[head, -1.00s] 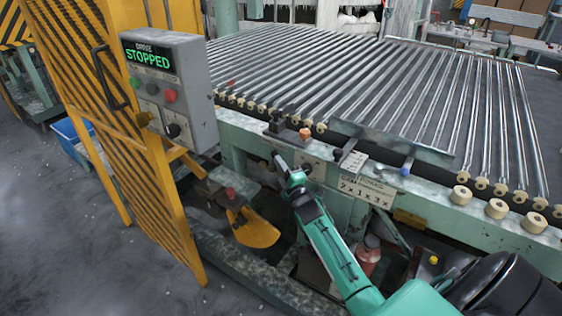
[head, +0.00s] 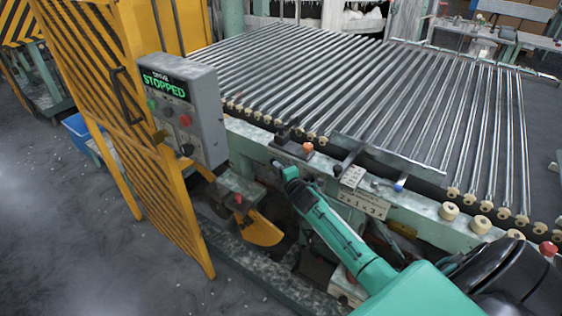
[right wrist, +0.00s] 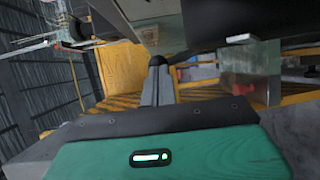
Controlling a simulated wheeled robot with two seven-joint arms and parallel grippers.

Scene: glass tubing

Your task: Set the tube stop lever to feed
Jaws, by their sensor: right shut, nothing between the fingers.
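Small levers and knobs sit along the green front rail of the roller table. One is a dark rod with a black knob (head: 337,170), beside a small marked plate (head: 352,177). A blue knob (head: 398,188) is further right, and an orange knob (head: 308,147) is on a dark block to the left. I cannot tell which is the tube stop lever or read its setting. My right gripper (head: 284,170) is shut and empty, just below and left of the orange knob, seemingly apart from it. Its fingers (right wrist: 157,64) also show in the right wrist view. My left gripper is out of view.
A grey control box (head: 206,125) reading "STOPPED" stands left of my gripper, on a yellow striped guard (head: 130,130). Glass tubes (head: 300,70) cover the rollers behind the rail. A yellow pedal-like plate (head: 262,231) is below. Open floor lies at left.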

